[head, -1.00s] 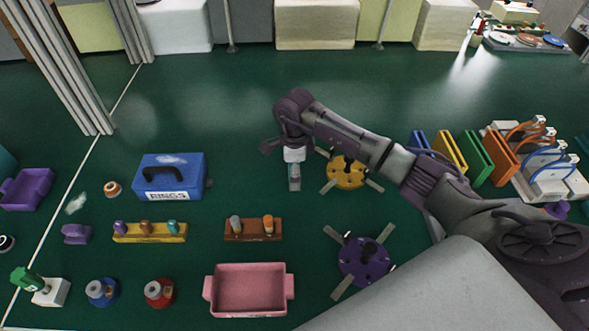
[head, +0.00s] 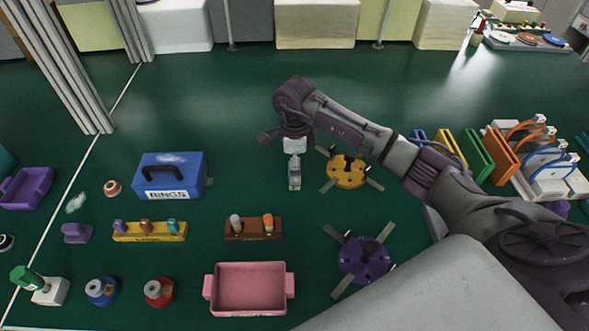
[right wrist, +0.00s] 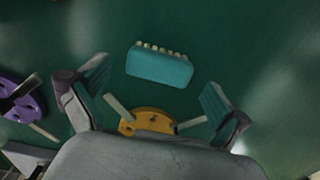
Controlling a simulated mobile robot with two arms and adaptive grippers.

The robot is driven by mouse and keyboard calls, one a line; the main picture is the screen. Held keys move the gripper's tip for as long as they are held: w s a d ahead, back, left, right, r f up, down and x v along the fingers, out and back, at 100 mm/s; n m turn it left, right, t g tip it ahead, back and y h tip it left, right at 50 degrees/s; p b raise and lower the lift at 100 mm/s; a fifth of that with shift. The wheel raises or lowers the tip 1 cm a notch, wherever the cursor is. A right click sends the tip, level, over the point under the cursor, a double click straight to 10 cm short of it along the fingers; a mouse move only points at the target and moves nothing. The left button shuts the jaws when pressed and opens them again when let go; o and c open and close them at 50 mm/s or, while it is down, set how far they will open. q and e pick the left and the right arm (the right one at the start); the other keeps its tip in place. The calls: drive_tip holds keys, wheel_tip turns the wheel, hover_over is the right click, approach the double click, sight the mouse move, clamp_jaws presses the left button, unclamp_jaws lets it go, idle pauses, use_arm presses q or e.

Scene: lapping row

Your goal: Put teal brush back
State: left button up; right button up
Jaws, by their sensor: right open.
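The teal brush (right wrist: 160,66) shows whole in the right wrist view, with a row of pale bristles along its far edge. In the head view the brush (head: 294,174) is on the green bench, left of the yellow disc fixture (head: 345,172). My right gripper (head: 294,149) is over the brush in the head view. In the right wrist view its two fingers are spread wide, with clear gaps to the brush on both sides. It is open and empty. My left gripper is not in view.
A blue RINGS box (head: 169,182) stands left of the brush. A brown rack (head: 252,230), a pink tray (head: 249,288) and a purple disc fixture (head: 364,262) are nearer. Colored upright plates (head: 476,160) stand to the right. The bench behind is clear.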

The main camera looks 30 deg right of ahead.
wheel_tip(320, 180, up, 10)
drive_tip(key=shift+f+b, duration=0.2)
drive_tip(key=shift+b, duration=0.1)
idle(0.4)
